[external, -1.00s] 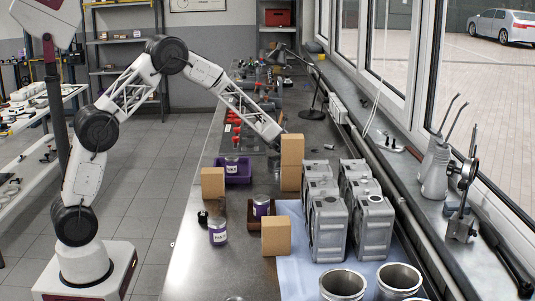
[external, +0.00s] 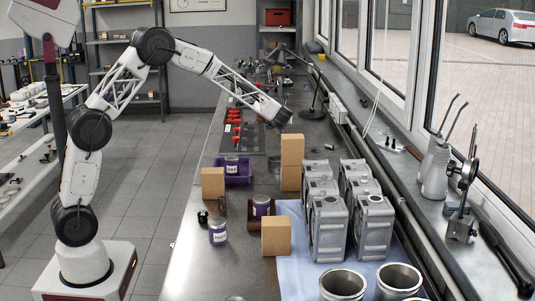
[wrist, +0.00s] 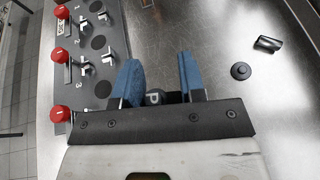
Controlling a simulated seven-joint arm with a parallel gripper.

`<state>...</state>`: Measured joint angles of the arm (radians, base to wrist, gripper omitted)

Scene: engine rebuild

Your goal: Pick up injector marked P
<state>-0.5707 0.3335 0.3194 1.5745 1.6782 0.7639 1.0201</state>
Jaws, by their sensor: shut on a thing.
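The injector marked P (wrist: 154,98) shows in the wrist view as a dark round top with a pale letter P, between the two blue fingers of my gripper (wrist: 160,78). My gripper is shut on it. The fingers and palm hide most of its body. In the external view my gripper (external: 286,117) hangs above the far part of the bench, clear of the surface; the injector is too small to make out there.
A dark rack (wrist: 92,62) with red knobs and small metal parts lies left of my gripper. A black disc (wrist: 241,71) and a black cylinder (wrist: 268,44) lie to the right. Stacked cardboard boxes (external: 291,152) and grey engine blocks (external: 335,225) stand nearer on the bench.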

